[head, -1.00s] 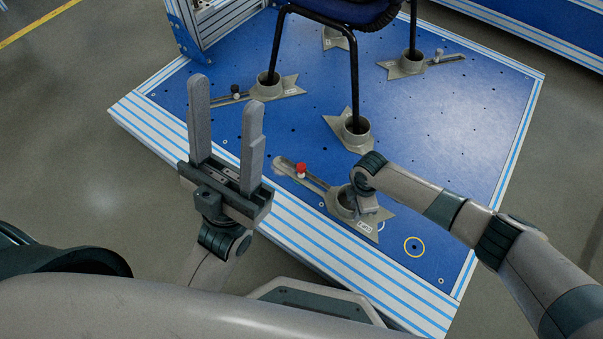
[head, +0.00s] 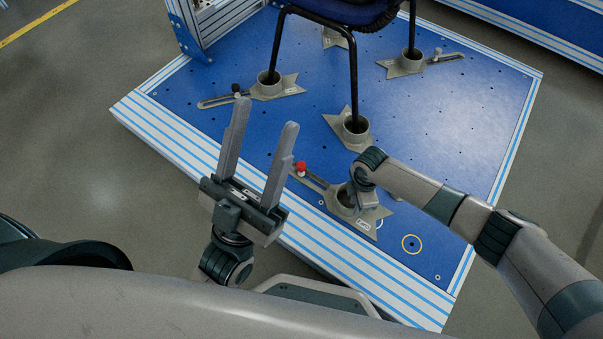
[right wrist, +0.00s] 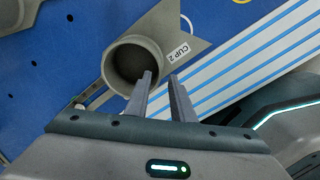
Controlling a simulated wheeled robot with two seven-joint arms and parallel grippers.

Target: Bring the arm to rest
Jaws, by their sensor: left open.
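My left gripper (head: 266,113) is open and empty. Its two fingers point up, in front of the platform's near edge in the head view. My right arm (head: 410,185) reaches in from the right and bends down at the nearest cup (head: 345,200). In the right wrist view my right gripper (right wrist: 160,76) has its two fingers apart, with the tips across the rim of the cup (right wrist: 133,62) labelled CUP 2. Whether they touch or clamp the cup wall cannot be told. In the head view these fingers are mostly hidden.
A blue platform (head: 460,130) with striped edges carries several grey cups on plates. A chair (head: 354,75) stands with its black legs in cups. A red knob (head: 300,168) sits on the nearest plate's slotted arm. Open grey floor (head: 80,150) lies at left.

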